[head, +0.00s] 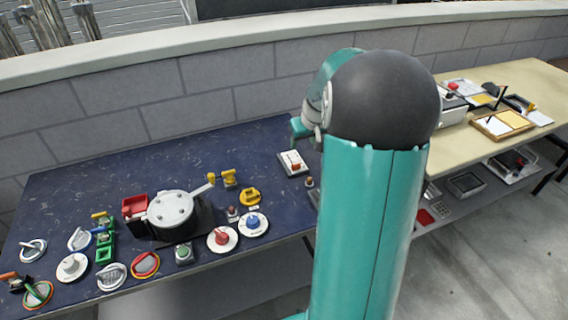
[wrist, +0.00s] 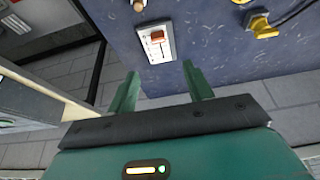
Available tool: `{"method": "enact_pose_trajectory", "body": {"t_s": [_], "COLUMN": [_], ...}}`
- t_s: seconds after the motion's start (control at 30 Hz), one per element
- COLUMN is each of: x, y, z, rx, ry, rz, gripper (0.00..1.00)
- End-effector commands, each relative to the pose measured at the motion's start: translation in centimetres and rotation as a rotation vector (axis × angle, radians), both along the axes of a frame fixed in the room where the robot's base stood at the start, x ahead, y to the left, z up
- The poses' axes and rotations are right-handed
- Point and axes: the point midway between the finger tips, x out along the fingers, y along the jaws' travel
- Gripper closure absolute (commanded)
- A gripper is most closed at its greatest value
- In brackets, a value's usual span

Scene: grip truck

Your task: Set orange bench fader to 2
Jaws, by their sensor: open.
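The orange bench fader (head: 291,158) is a small white plate with an orange-red knob, on the dark blue bench near its right end. In the wrist view the fader plate (wrist: 168,51) is ahead of my gripper (wrist: 160,71). Its orange knob (wrist: 158,36) is near the upper end of the dark slot in that view. Small scale marks run beside the slot, too small to read. My gripper is open and empty, with its two green fingers apart and short of the fader plate in the picture. In the head view my arm hides most of the gripper.
A small round-topped knob (head: 309,183) stands close to the fader. Dials, a grey drum (head: 172,210) and yellow fittings (head: 250,196) fill the bench's left and middle. A beige table (head: 470,75) stands at the right. A block wall (head: 200,75) runs behind.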

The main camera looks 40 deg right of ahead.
Motion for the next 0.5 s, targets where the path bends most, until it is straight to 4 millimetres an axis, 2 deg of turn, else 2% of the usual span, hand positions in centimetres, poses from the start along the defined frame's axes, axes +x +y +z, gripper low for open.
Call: {"method": "enact_pose_trajectory", "body": {"t_s": [0.1, 0.27, 0.5], "x": [-0.2, 0.0, 1.3], "y": [-1.2, -1.8, -2.3], "z": [-0.6, -1.6, -5.5], "rx": [0.002, 0.004, 0.005], "ry": [0.001, 0.002, 0.005], "rz": [-0.011, -0.017, -0.02], "gripper": [0.49, 0.49, 0.49]}}
